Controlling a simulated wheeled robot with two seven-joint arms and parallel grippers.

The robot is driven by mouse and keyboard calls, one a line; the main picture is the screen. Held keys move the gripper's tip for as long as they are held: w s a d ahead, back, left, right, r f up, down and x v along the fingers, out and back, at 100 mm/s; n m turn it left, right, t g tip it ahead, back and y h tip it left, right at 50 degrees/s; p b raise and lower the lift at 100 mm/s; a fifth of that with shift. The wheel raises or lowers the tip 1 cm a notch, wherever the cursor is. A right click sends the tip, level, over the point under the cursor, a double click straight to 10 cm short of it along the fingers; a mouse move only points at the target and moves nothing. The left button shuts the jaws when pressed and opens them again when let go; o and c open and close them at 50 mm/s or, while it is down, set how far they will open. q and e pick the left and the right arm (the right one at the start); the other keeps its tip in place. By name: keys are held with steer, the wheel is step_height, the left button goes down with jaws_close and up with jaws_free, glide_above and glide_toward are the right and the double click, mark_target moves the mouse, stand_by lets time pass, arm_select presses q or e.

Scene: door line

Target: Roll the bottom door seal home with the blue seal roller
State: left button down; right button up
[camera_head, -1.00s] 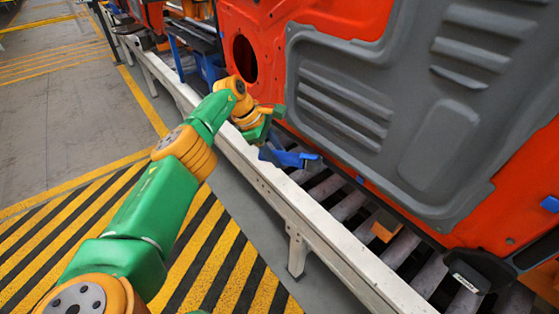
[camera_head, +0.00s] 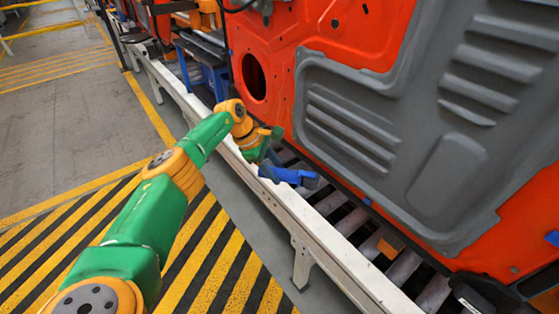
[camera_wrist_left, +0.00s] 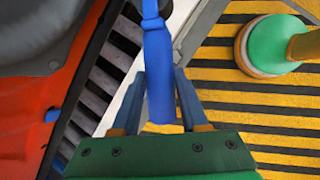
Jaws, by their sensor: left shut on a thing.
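The blue seal roller (camera_head: 288,175) is in my left gripper (camera_head: 266,160), low beside the near lower edge of the orange door (camera_head: 300,40). In the left wrist view my left gripper (camera_wrist_left: 160,82) is shut on the roller's blue handle (camera_wrist_left: 157,50), which points away from the palm. The roller's far end is cut off there. A dark strip, seemingly the bottom door seal (camera_head: 400,228), runs along the door's lower edge; it also shows in the left wrist view (camera_wrist_left: 82,75). I cannot tell whether the roller touches it. My right gripper is not in view.
The door carries a large grey panel (camera_head: 400,130). Below it is a roller conveyor with a white side rail (camera_head: 320,240). An orange block (camera_head: 388,246) and a small blue clip (camera_head: 367,201) are near the door's edge. Striped floor (camera_head: 215,260) lies open to the left.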

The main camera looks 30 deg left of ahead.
mark_target(261, 176)
arm_select(q)
steer(key=s+p, duration=0.1)
steer(key=s+a+p, duration=0.1)
steer(key=s, duration=0.1)
steer(key=s+p, duration=0.1)
steer(key=p, duration=0.1)
steer(key=shift+s+a+r, duration=0.15)
steer(key=shift+a+r, duration=0.15)
steer(key=shift+a, duration=0.05)
steer(key=s+a+p, duration=0.2)
steer(key=s+a, duration=0.1)
steer(key=s, duration=0.5)
steer(key=shift+s+f+p, duration=0.2)
steer(key=shift+f+p, duration=0.05)
steer(key=shift+p, duration=0.15)
